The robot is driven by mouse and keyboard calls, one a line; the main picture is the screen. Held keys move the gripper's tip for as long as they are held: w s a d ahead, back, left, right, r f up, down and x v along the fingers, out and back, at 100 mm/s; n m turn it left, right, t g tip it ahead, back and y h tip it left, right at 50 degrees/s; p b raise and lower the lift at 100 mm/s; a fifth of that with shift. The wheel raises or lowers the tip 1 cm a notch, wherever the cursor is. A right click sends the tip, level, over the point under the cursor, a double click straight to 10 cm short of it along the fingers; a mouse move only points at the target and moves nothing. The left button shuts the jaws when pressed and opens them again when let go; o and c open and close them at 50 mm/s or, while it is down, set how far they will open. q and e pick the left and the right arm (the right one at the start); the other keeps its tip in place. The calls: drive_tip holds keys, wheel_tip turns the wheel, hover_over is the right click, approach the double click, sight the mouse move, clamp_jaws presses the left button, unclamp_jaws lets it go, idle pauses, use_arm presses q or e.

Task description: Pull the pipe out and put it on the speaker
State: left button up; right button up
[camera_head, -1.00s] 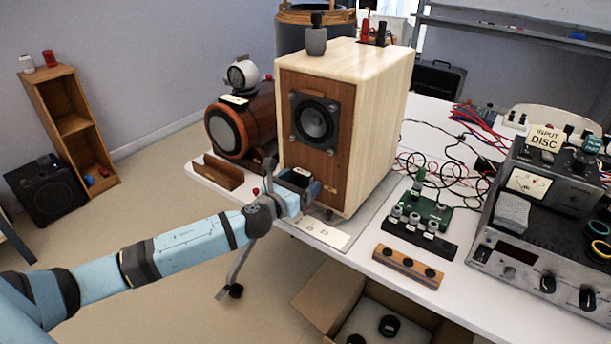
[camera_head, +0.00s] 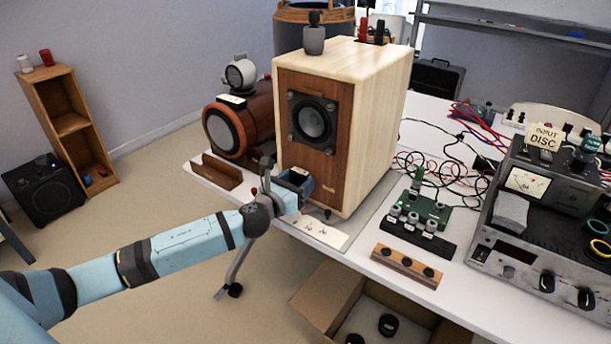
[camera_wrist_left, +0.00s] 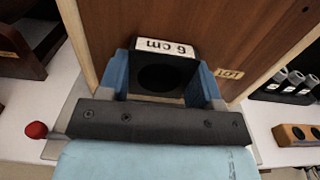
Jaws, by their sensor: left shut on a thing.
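The speaker (camera_head: 374,125) is a pale wooden box with a brown front panel and a round black driver, standing upright on the table. The pipe (camera_wrist_left: 157,74) is a short black tube with a dark round opening and a white "6 cm" label (camera_wrist_left: 165,48). My left gripper (camera_head: 296,183) is at the lower part of the speaker's front. In the left wrist view its blue fingers (camera_wrist_left: 160,85) are shut on the pipe from both sides. The brown panel is right behind the pipe. I cannot tell how much of the pipe is inside the speaker. My right gripper is not in view.
A small wooden holder (camera_head: 216,172) stands left of the speaker, near a brown cylinder (camera_head: 250,125). A white label card (camera_head: 318,231) lies in front. A wooden block with holes (camera_head: 406,266), a green board and a metal amplifier (camera_head: 535,262) stand right. The speaker's top carries a grey knobbed piece (camera_head: 314,40).

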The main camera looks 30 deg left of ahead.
use_arm(q)
drive_tip(key=shift+s, duration=0.4)
drive_tip(key=shift+s+a+f, duration=0.1)
drive_tip(key=shift+s, duration=1.15)
drive_tip(key=shift+s+a+f, duration=0.1)
drive_tip(key=shift+s, duration=1.1)
drive_tip(key=shift+s+a+r+p, duration=0.1)
drive_tip(key=shift+s+p, duration=0.2)
drive_tip(key=shift+s, duration=1.25)
